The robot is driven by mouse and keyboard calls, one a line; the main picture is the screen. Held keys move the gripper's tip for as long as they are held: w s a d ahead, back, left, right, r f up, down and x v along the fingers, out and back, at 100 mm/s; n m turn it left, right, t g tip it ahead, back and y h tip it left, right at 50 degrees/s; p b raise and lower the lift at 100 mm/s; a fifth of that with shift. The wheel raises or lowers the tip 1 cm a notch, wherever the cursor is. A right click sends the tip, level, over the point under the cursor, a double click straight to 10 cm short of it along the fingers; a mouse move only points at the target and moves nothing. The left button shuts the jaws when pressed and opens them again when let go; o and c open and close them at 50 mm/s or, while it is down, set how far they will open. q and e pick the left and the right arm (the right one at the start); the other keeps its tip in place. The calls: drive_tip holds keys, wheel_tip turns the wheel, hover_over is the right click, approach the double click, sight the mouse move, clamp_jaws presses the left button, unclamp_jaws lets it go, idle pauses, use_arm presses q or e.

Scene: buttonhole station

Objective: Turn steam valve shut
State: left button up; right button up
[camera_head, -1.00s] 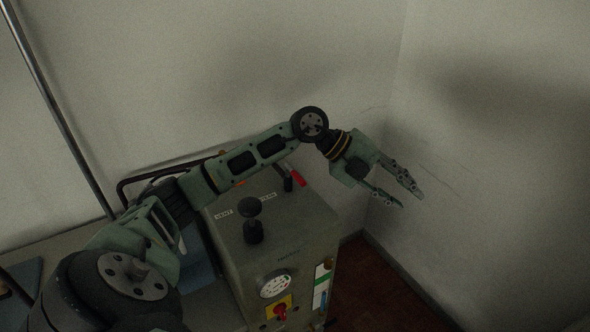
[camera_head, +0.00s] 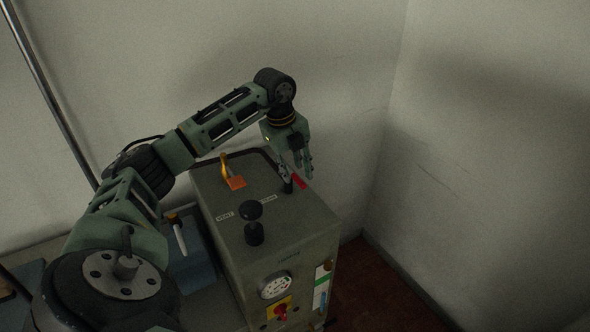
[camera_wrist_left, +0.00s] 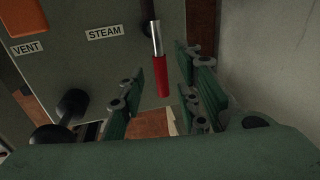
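The steam valve has a red-sleeved lever (camera_head: 299,182) on top of the grey-green cabinet (camera_head: 275,240), near its far right edge. In the left wrist view the red handle (camera_wrist_left: 162,76) hangs from a dark stem beside the STEAM label (camera_wrist_left: 104,33). My left gripper (camera_head: 303,175) points down at the lever in the head view. In the wrist view its fingers (camera_wrist_left: 155,95) are spread apart, with the red handle showing between them. I cannot tell whether any finger touches it. My right gripper is in neither view.
A black knob (camera_head: 251,211) stands upright on the cabinet top, left of the lever. An orange lever (camera_head: 234,183) sits farther back near the VENT label (camera_wrist_left: 27,48). A gauge (camera_head: 275,285) and a red-yellow switch (camera_head: 281,311) are on the front. A wall stands to the right.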

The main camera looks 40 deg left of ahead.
use_arm(q)
drive_tip(key=shift+w+d+f, duration=0.1)
drive_tip(key=shift+f, duration=0.6)
clamp_jaws()
